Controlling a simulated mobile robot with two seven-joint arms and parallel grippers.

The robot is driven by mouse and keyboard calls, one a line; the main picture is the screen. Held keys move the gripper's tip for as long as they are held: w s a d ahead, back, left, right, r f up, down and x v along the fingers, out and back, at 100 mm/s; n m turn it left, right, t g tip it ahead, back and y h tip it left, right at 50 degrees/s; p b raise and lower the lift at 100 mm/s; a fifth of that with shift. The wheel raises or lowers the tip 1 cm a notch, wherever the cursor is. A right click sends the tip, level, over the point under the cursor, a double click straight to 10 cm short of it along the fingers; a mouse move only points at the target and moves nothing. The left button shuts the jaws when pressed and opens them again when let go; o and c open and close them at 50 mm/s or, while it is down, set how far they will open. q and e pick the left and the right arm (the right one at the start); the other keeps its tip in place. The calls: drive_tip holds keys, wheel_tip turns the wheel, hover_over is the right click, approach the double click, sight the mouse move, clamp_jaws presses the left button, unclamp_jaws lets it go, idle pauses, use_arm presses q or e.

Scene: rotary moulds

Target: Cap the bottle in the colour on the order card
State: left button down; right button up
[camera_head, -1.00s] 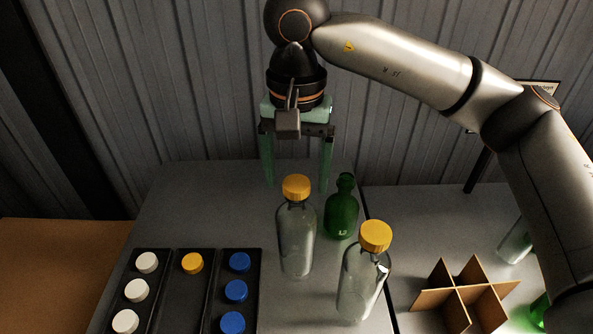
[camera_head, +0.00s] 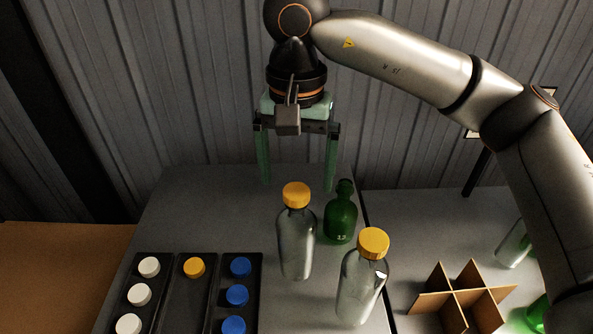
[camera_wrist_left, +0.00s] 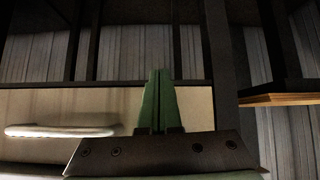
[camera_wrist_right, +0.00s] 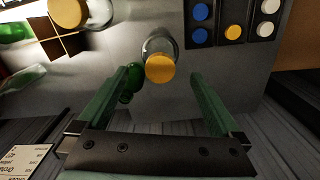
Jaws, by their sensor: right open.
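A clear bottle (camera_head: 296,245) stands upright with a yellow cap (camera_head: 296,194) on top. A second clear bottle (camera_head: 358,290) to its right also wears a yellow cap (camera_head: 373,242). A green bottle (camera_head: 341,218) without a visible cap stands behind them. My right gripper (camera_head: 297,189) is open and empty, above and behind the first bottle; in the right wrist view that yellow cap (camera_wrist_right: 160,68) shows between the fingertips. I cannot tell their gap in depth. My left gripper (camera_wrist_left: 160,72) is shut with nothing visible between its fingers. The order card (camera_wrist_right: 32,162) is cut off and unreadable.
Three dark trays at the front left hold white caps (camera_head: 139,295), one yellow cap (camera_head: 194,267) and blue caps (camera_head: 237,295). A cardboard divider (camera_head: 462,297) and more bottles (camera_head: 515,245) are at the right. The table's back left is clear.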

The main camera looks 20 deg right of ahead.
sight(297, 190)
drive_tip(key=shift+r+p, duration=1.3)
drive_tip(key=shift+r, duration=0.7)
drive_tip(key=shift+c, duration=0.2)
clamp_jaws()
drive_tip(key=shift+f+b, duration=2.05)
drive_tip(key=shift+f, duration=0.5)
drive_tip(key=shift+r, duration=0.1)
wheel_tip(297, 190, up, 8)
drive_tip(key=p, duration=0.6)
idle(0.5)
